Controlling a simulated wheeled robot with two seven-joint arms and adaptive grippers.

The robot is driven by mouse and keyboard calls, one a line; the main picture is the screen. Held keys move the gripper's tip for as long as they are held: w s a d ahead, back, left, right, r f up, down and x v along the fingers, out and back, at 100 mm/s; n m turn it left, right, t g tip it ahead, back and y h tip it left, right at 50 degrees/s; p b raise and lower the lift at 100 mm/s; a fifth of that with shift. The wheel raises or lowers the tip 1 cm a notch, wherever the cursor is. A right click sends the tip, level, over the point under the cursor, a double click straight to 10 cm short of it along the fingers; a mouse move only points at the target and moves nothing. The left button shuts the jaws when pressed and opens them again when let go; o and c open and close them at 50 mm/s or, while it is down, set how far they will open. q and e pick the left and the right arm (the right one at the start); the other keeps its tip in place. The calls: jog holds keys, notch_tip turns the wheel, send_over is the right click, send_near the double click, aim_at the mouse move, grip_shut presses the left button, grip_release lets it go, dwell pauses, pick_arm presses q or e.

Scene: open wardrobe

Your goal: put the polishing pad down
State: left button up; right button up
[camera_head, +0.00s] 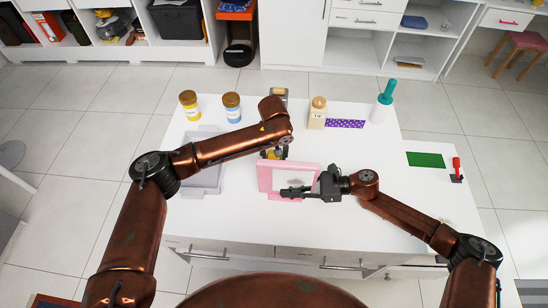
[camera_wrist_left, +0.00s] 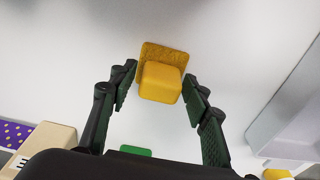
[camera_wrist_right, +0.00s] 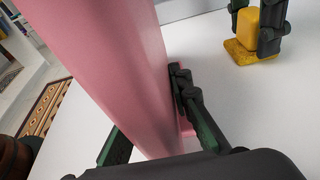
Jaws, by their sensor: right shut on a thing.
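The polishing pad (camera_wrist_left: 161,81) is a yellow block on a wider yellow base. It stands base down on the white table, and it also shows at the upper right of the right wrist view (camera_wrist_right: 248,46). My left gripper (camera_wrist_left: 160,92) is open, with a finger on each side of the block and gaps between. In the head view my left forearm hides most of the pad. My right gripper (camera_head: 292,192) is shut on a pink-framed mirror (camera_head: 268,178), held upright at the table's front; its pink side (camera_wrist_right: 105,60) fills much of the right wrist view.
A grey tray (camera_head: 212,185) lies at the left of the table (camera_head: 345,220). A yellow-labelled jar (camera_head: 189,106), a blue-labelled jar (camera_head: 232,107), a wooden bottle (camera_head: 317,113) and a teal-topped bottle (camera_head: 382,102) stand behind. A green mat (camera_head: 425,160) lies right. The front right table is clear.

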pick_arm(q)
jog(key=c, duration=0.9)
notch_tip(320, 180, up, 10)
jog(key=shift+r, duration=0.1)
jog(key=shift+c, duration=0.2)
dwell(0.4)
